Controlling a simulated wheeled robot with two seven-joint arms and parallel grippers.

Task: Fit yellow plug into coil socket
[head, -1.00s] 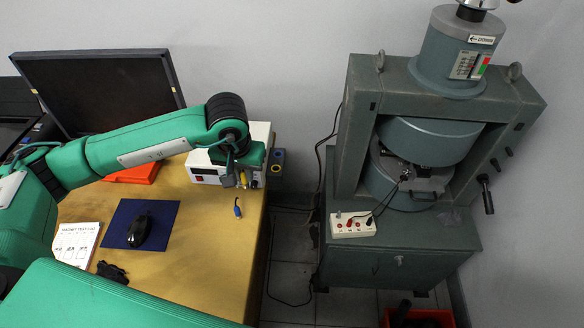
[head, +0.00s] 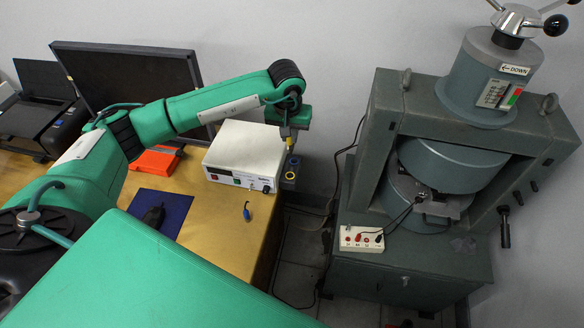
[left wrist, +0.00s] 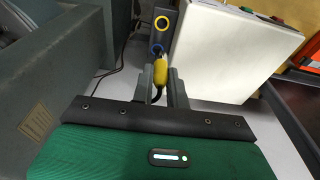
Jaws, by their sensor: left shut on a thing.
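My left gripper (head: 288,132) is shut on the yellow plug (head: 289,143), above and behind the coil socket block. In the left wrist view the yellow plug (left wrist: 160,75) sits between the fingertips (left wrist: 161,72), with a dark lead below it. The dark socket block (left wrist: 176,35) has a yellow-ringed hole (left wrist: 161,23) and a blue-ringed hole (left wrist: 156,48). In the head view the yellow ring (head: 289,176) is nearer me than the blue ring (head: 293,161). The plug appears apart from both holes. A blue plug (head: 246,211) is on the table. My right gripper is not in view.
A white power supply box (head: 243,155) stands left of the socket block. The large grey magnet (head: 380,150) stands to the right, with a small white terminal box (head: 361,238) on its base. A monitor (head: 125,85) and blue mouse mat (head: 178,208) are on the left.

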